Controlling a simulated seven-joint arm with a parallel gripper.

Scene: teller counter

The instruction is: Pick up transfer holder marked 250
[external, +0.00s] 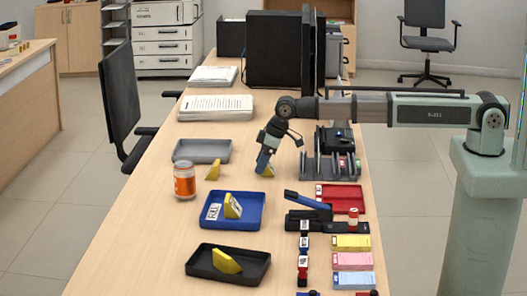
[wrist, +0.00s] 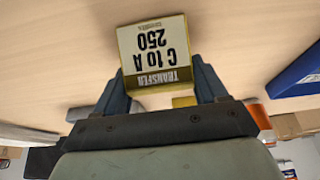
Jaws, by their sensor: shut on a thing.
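The transfer holder (wrist: 155,50) is a yellow wedge with a label reading "TRANSFER", "C to A" and "250", upside down in the wrist view. My gripper (wrist: 158,88) is shut on it, with one dark blue finger at each side. In the external view my gripper (external: 264,163) points down at the counter, and the holder's yellow edge (external: 269,172) shows beside the fingers. The holder is at or very near the counter surface; I cannot tell if it touches. Another yellow holder (external: 213,170) stands to the left, its marking unreadable here.
A grey tray (external: 185,158), an orange jar (external: 184,180), a blue tray (external: 215,223) and a black tray (external: 262,270) lie left and front; the blue and black trays hold yellow wedges. A dark slotted rack (external: 318,170) is close at right. A stapler (external: 307,200) lies in front.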

